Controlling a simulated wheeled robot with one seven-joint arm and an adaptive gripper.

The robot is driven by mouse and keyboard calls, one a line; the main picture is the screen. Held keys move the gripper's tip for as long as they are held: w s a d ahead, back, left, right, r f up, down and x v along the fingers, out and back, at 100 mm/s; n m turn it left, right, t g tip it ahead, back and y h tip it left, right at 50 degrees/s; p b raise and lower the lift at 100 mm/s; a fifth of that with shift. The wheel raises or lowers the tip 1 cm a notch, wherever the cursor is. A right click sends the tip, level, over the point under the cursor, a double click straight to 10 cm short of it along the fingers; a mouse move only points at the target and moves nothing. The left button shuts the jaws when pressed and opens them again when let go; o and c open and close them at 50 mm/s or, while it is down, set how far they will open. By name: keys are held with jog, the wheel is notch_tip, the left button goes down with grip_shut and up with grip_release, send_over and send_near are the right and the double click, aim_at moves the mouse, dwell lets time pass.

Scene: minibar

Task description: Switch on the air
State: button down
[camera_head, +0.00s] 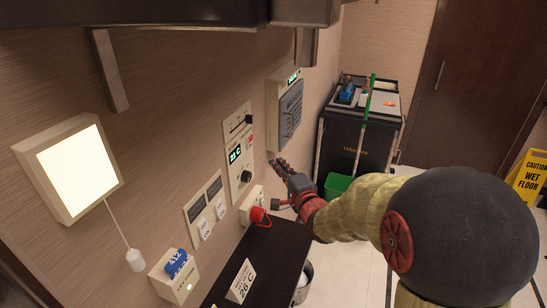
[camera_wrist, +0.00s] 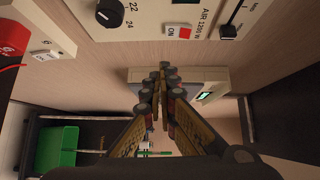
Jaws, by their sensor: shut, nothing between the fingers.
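The air control panel (camera_head: 240,150) is a cream plate on the wall with a slider, a green display and a black knob (camera_head: 246,176). In the wrist view the panel (camera_wrist: 145,22) is at the top. Its small red-and-white switch (camera_wrist: 180,32) is marked ON, beside the text "AIR 1200 W". The knob also shows in that view (camera_wrist: 110,12), near the marks 22 and 24. My gripper (camera_head: 275,163) is just right of the panel's lower part in the head view. Its fingertips (camera_wrist: 167,72) are together, empty, and appear below the switch in the wrist view. I see no contact with the panel.
A wall unit (camera_head: 287,107) with a screen is right of the panel. A box with a red plug (camera_head: 260,216) is below it, above a dark counter (camera_head: 272,248). Wall switches (camera_head: 207,212) are to the left. A cart (camera_head: 352,140) and green bin (camera_head: 337,187) stand behind.

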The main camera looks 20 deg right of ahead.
jog(key=s, duration=0.3)
jog(key=shift+s+f+p, duration=0.2)
jog(key=shift+s+p, duration=0.1)
jog(key=shift+s, duration=0.1)
